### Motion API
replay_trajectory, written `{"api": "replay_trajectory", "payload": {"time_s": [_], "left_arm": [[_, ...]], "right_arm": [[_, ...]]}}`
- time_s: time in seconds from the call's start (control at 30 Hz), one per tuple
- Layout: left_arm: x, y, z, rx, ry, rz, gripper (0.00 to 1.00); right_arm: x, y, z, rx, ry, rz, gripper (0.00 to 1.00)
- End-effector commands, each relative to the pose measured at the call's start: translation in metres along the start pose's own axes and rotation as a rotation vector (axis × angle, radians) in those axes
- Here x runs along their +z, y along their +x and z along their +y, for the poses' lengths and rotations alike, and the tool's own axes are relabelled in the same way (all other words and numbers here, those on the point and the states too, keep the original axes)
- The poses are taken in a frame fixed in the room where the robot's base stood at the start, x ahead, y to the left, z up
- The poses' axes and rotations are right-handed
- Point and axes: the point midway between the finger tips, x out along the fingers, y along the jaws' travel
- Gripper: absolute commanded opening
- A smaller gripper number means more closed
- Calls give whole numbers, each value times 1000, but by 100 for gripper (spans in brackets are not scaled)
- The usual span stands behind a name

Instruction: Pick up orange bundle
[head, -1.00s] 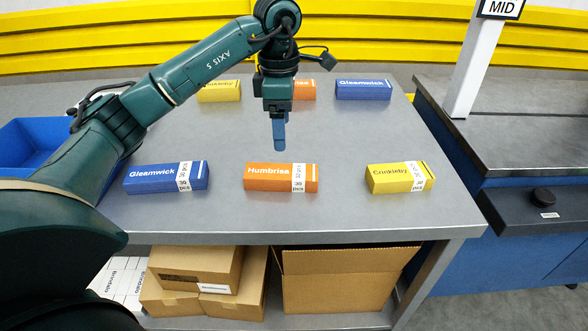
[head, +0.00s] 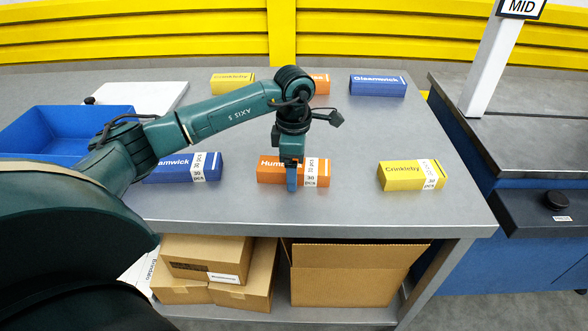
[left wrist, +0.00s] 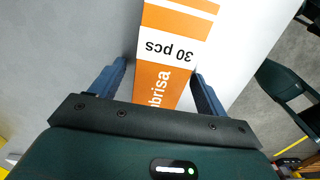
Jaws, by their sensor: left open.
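The near orange bundle (head: 265,172), labelled Humbrisa with a white "30 pcs" band, lies on the grey table in the front row. My left gripper (head: 292,186) is open and points down at it, covering part of its middle. In the left wrist view the orange bundle (left wrist: 160,78) lies between the two blue fingers of the gripper (left wrist: 155,85), one on each side, with no clear contact. Whether the fingertips reach down beside it is hard to tell. A second orange bundle (head: 321,85) lies in the back row, partly hidden by my arm.
Blue bundles (head: 182,168) (head: 378,86) and yellow bundles (head: 398,176) (head: 232,82) lie on the same table (head: 400,125). A blue tray (head: 40,130) stands at the left. Cardboard boxes (head: 360,274) are on the shelf below. A white post (head: 492,70) stands right.

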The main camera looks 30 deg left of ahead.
Motion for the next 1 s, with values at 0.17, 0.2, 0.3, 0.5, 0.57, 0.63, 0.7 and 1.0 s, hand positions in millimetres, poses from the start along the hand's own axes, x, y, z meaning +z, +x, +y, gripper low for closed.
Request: {"api": "replay_trajectory", "payload": {"time_s": [0.17, 0.2, 0.3, 0.5, 0.57, 0.63, 0.7, 1.0], "left_arm": [[0, 1, 0, 1, 0, 0, 75], [0, 1, 0, 1, 0, 0, 75], [0, 1, 0, 1, 0, 0, 68], [0, 0, 0, 0, 0, 0, 52], [0, 0, 0, 0, 0, 0, 47], [0, 0, 0, 0, 0, 0, 41], [0, 0, 0, 0, 0, 0, 35], [0, 0, 0, 1, 0, -1, 23]], "right_arm": [[0, 0, 0, 1, -1, -1, 36], [0, 0, 0, 1, -1, -1, 36], [0, 0, 0, 1, -1, -1, 36], [1, 0, 1, 1, -1, -1, 36], [1, 0, 1, 1, -1, -1, 36], [1, 0, 1, 1, -1, -1, 36], [1, 0, 1, 1, -1, -1, 36], [1, 0, 1, 1, -2, -1, 36]]}}
